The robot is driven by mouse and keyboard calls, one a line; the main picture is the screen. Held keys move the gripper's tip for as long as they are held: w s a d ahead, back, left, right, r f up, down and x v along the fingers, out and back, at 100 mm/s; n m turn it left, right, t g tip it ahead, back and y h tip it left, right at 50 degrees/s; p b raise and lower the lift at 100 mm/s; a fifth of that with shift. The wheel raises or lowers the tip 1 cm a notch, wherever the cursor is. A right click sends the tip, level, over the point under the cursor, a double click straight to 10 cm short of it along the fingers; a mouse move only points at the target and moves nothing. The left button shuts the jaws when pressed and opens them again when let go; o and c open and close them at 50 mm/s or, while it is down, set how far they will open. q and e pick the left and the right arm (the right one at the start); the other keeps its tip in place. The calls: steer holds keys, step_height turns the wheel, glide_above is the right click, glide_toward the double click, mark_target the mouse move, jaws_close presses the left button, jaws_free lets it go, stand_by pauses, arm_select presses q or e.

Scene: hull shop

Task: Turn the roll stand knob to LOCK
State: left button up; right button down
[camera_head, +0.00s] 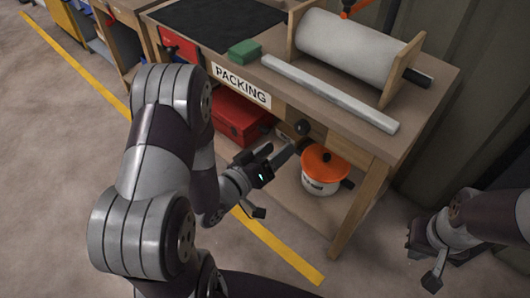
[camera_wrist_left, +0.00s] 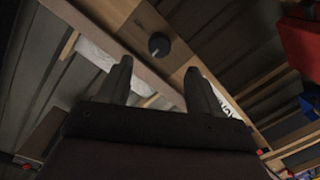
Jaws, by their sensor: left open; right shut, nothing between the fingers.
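The black round knob (camera_head: 303,128) is on the wooden front rail of the packing table. In the left wrist view the knob (camera_wrist_left: 159,44) shows a pale pointer mark; no LOCK lettering is readable. My left gripper (camera_head: 283,149) is open in front of the rail, near the knob. In the left wrist view the fingers (camera_wrist_left: 159,67) are spread, with the knob ahead between them and apart from both. The roll stand (camera_head: 400,72) with its white roll (camera_head: 345,48) sits on the tabletop. My right gripper (camera_head: 428,262) is shut and empty at lower right.
The table (camera_head: 425,118) carries a long pale bar (camera_head: 330,93), a green block (camera_head: 244,52) and a dark mat (camera_head: 215,22). An orange-lidded pot (camera_head: 323,182) and a red box (camera_head: 240,117) are below. A wall stands at right; floor is open at left.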

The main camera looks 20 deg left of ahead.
arm_select(q)
steer(key=v, duration=0.4)
steer(key=shift+s, duration=0.1)
